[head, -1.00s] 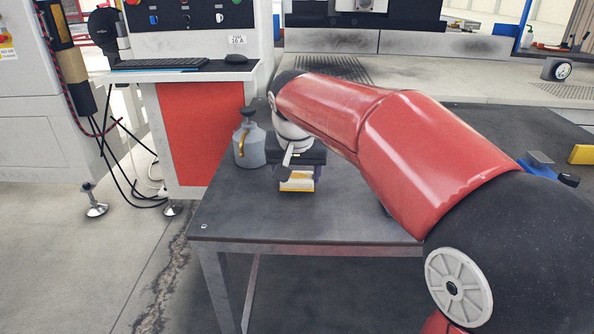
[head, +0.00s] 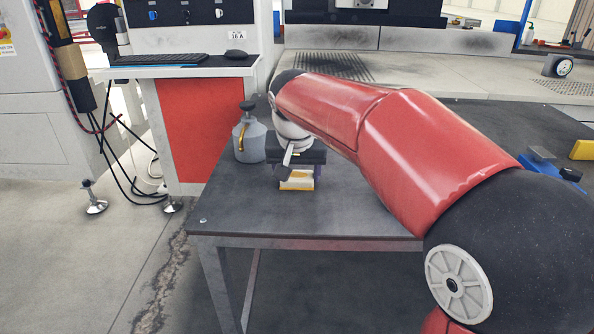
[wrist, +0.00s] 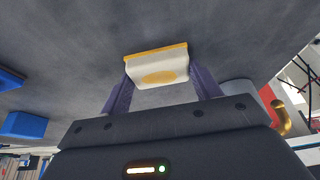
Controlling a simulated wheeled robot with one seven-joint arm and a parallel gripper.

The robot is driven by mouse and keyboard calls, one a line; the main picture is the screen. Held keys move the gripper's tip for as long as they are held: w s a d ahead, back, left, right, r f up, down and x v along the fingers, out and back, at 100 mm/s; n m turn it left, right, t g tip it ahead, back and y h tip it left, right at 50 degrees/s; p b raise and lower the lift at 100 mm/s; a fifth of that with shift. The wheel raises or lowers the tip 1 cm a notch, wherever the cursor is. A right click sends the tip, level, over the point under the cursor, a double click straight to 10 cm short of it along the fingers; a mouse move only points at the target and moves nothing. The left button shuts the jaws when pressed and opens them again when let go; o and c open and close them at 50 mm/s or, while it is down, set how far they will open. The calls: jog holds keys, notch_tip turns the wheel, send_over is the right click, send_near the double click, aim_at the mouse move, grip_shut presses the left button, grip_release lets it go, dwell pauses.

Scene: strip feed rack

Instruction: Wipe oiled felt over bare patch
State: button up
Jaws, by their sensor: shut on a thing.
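My gripper (head: 297,172) is shut on a small off-white block with yellow on it (head: 297,181), which I take to be the oiled felt. In the wrist view the block (wrist: 158,70) sits between the two purple-grey fingertips, with a yellow strip along its far edge and a yellow oval on its face. The block is low over the dark grey table (head: 230,205), near its front left part. I cannot tell whether it touches the top. I cannot make out a distinct bare patch; the arm and gripper cover part of the table.
A grey oil can (head: 250,141) with a brass spout stands just behind and left of my gripper. A blue item (head: 556,170) and a yellow block (head: 582,149) lie at the right. The table's front edge is close. A red-panelled cabinet (head: 207,130) stands behind left.

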aim_at(318, 185)
jog(key=shift+s+d+f+b, duration=0.1)
jog(key=shift+d+b, duration=0.05)
jog(key=shift+d, duration=1.05)
jog(key=shift+d+f+b, duration=0.1)
jog(key=shift+d+b, duration=0.05)
jog(key=shift+d, duration=1.05)
jog(key=shift+d+r, duration=0.1)
jog(key=shift+d, duration=1.9)
jog(key=shift+a+r+p, duration=0.15)
jog(key=shift+a+p, duration=0.35)
jog(key=shift+a, duration=1.7)
jog(key=shift+a+p, duration=0.35)
jog(key=shift+a, duration=1.95)
jog(key=shift+a, duration=0.1)
